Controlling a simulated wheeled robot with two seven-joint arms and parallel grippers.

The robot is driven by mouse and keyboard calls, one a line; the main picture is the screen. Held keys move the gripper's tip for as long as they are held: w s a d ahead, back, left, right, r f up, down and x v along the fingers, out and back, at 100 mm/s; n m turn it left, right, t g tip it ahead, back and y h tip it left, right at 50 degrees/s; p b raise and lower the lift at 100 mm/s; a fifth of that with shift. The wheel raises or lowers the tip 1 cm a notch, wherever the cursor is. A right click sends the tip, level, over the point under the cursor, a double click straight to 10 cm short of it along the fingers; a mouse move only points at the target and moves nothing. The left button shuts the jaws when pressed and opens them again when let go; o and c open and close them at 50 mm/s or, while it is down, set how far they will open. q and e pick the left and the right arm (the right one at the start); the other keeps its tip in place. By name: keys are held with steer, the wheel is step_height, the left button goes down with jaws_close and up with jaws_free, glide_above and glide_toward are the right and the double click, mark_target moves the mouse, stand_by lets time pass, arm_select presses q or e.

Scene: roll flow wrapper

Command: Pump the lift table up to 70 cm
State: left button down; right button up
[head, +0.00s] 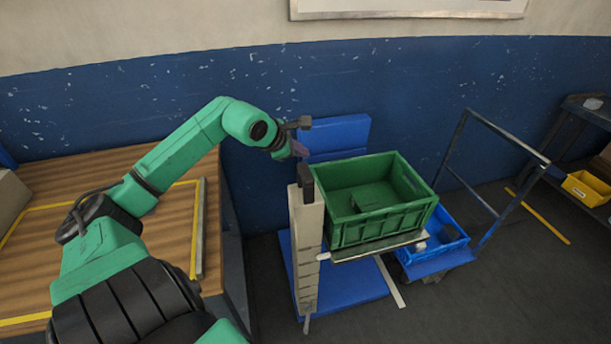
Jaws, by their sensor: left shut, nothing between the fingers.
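The lift table shows as a raised grey platform (370,249) beside an upright beige column (306,245) with marks along its side and a dark top. A blue base plate (355,307) lies on the floor under it. A green crate (385,229) sits on the platform, with a smaller green block inside. My left gripper (299,150) is shut and empty, above and just behind the column's dark top, in front of a blue panel (340,133). I cannot tell whether it touches anything. I cannot make out a pump handle or read the height. My right gripper is out of view.
A wooden table (130,245) with yellow lines stands at the left under my arm. A blue trolley with a tall frame (500,222) and a blue bin (437,240) is close on the right. A yellow bin (586,188) is at the far right. Floor is clear at front right.

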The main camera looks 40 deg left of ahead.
mark_target(301, 176)
arm_select(q)
step_height(301, 176, down, 3)
steer(key=shift+f+b, duration=0.1)
steer(key=shift+b, duration=1.15)
stand_by(0.7)
steer(key=shift+f+b, duration=0.35)
steer(key=shift+b, duration=0.3)
steer(key=shift+f+b, duration=2.3)
steer(key=shift+f, duration=0.05)
stand_by(1.6)
stand_by(0.4)
steer(key=shift+r+p, duration=1.35)
steer(key=shift+r, duration=1.45)
